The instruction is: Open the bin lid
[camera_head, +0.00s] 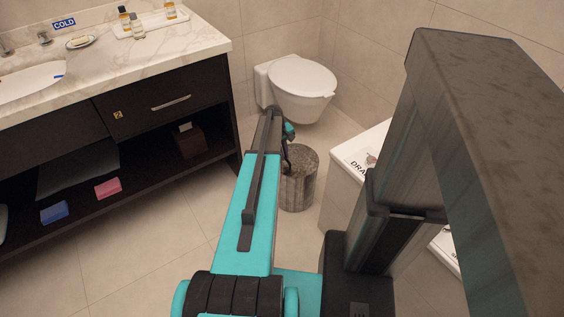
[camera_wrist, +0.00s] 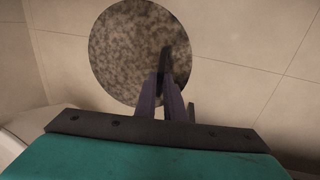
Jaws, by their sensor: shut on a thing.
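The bin (camera_head: 299,191) is a grey mottled cylinder standing upright on the floor between the toilet and the white box. In the wrist view its round mottled lid (camera_wrist: 125,45) fills the upper middle, with a darker patch at its lower right. My gripper (camera_wrist: 167,60) reaches over the lid with its narrow dark fingers close together, shut on the lid near its middle. The gripped part is hidden by the fingers. In the head view, my arm covers the bin's left side and most of my gripper. I cannot tell whether the lid is raised.
A dark vanity with a marble top (camera_head: 130,62) stands at the left, its open shelf holding pink and blue blocks. A white toilet (camera_head: 300,80) is behind the bin. A white box (camera_head: 345,165) with lettering stands right of the bin. Tiled floor (camera_head: 170,235) is clear at front left.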

